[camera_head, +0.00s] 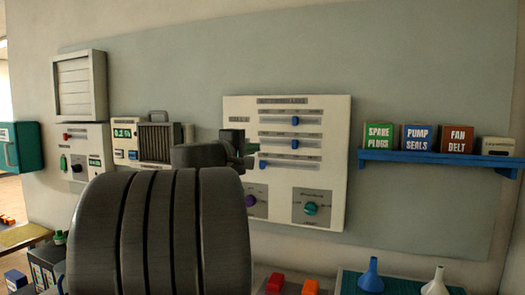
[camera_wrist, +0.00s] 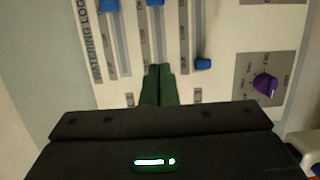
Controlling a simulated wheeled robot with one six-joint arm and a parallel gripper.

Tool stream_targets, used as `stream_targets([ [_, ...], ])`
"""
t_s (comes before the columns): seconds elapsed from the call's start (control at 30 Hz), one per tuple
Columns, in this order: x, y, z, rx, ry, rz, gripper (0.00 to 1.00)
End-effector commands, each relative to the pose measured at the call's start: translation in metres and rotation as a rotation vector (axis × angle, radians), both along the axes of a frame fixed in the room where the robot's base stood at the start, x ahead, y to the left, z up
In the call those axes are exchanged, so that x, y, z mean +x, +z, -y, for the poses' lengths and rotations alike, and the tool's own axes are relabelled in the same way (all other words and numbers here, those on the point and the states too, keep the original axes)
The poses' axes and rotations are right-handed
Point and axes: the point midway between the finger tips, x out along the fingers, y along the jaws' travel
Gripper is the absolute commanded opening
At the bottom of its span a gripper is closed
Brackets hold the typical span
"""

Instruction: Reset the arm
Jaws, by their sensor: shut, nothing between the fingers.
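My gripper (camera_wrist: 158,72) shows in the wrist view with its two dark green fingers together and nothing between them. It points at the white slider panel (camera_wrist: 222,30), with a blue slider knob (camera_wrist: 203,64) just right of the fingertips and a purple dial (camera_wrist: 265,84) further right. I cannot tell whether the fingers touch the panel. In the head view my dark arm covers the lower left middle, and part of my gripper (camera_head: 236,143) shows in front of the left edge of the panel (camera_head: 338,150).
A blue shelf (camera_head: 440,160) with several labelled boxes is on the wall at right. Left of the panel are a display unit (camera_head: 125,133) and a white louvred box (camera_head: 80,85). Blue (camera_head: 370,277) and white (camera_head: 436,282) funnels stand at lower right. Open space lies before the shelf.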

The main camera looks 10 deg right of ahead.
Motion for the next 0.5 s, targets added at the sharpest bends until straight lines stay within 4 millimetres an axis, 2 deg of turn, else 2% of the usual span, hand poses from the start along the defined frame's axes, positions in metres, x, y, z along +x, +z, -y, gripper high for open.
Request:
stream_targets([
  [0.2, -0.0121, 0.0006, -0.0133, 0.0, 0.0, 0.001, 0.0],
  [0.5, -0.013, 0.0009, -0.0137, 0.0, -0.001, 0.001, 0.0],
])
